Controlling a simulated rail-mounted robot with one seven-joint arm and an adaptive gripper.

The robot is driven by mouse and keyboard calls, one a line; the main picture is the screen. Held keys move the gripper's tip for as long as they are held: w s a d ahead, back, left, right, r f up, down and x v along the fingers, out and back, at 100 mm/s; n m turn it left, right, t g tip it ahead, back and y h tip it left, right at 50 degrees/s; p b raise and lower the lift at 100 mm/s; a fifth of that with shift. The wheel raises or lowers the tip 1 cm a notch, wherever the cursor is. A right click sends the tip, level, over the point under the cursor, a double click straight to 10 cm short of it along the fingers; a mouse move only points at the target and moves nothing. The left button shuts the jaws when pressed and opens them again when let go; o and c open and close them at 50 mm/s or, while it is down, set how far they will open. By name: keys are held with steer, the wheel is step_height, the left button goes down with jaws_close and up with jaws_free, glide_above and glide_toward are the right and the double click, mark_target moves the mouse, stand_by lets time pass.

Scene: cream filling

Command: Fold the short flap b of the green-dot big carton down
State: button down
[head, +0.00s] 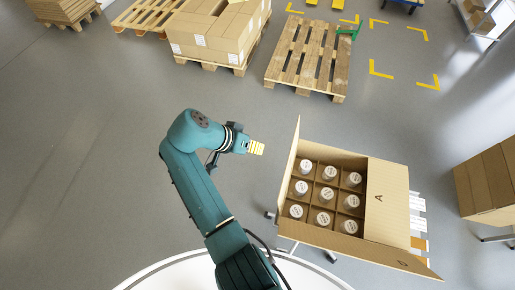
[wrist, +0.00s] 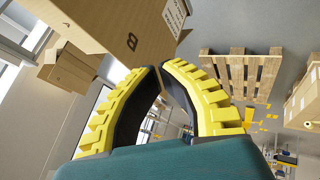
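The big carton (head: 390,200) stands open at the right in the head view, with several white-capped jars in a divider grid. The front flap (head: 400,258) also sticks outward. The left flap (head: 288,165) stands up, nearly edge-on. My gripper (head: 257,148) is left of that flap, apart from it. In the wrist view, a cardboard panel marked B (wrist: 105,25) fills the upper left, beyond the fingers. The yellow fingers of my gripper (wrist: 160,68) nearly meet at their tips, with nothing between them. No green dot shows.
An empty pallet (head: 308,55) and a pallet with stacked cartons (head: 215,35) stand behind. Other boxes (head: 487,185) are at the right edge. The grey floor left of my arm is clear.

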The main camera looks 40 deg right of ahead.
steer(key=s+d+f+p, duration=0.1)
steer(key=s+d+f, duration=0.3)
steer(key=d+f, duration=0.1)
steer(key=shift+d, duration=0.8)
steer(key=shift+s+r, duration=0.1)
steer(key=shift+r, duration=0.05)
